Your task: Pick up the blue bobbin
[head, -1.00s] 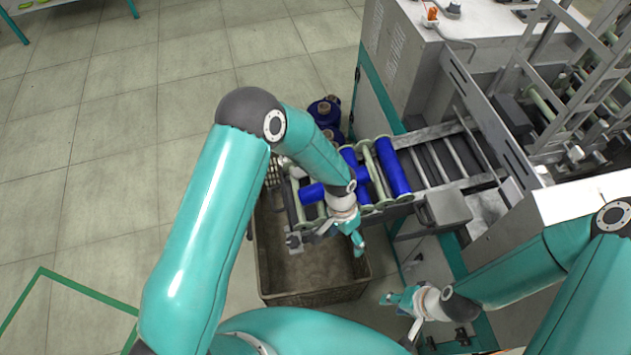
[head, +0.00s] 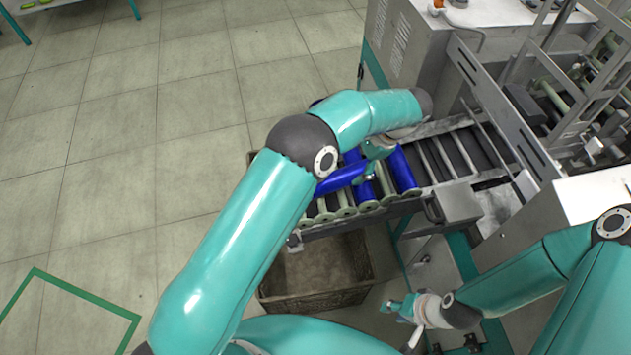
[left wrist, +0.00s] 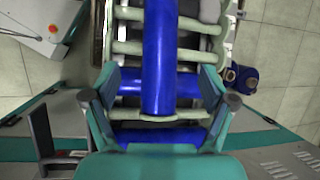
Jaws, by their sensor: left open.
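A blue bobbin (head: 340,181) lies crosswise on top of other bobbins on the rack; in the left wrist view it shows as the upright blue cylinder (left wrist: 158,62). More blue bobbins lie beneath and beside it, one at the right (head: 404,170). My left gripper (head: 373,168) is over the rack at the crosswise bobbin's right end. In the left wrist view, its open fingers (left wrist: 160,82) stand either side of the bobbin, with gaps. Its arm hides part of the rack. My right gripper (head: 404,309) is low at the right, away from the bobbins; its finger opening is unclear.
Pale green empty spools (head: 325,214) lie on the rack. A brown crate (head: 315,297) stands below it. The machine with its grey box (head: 456,203) and metal frame is at the right. Tiled floor at the left is clear.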

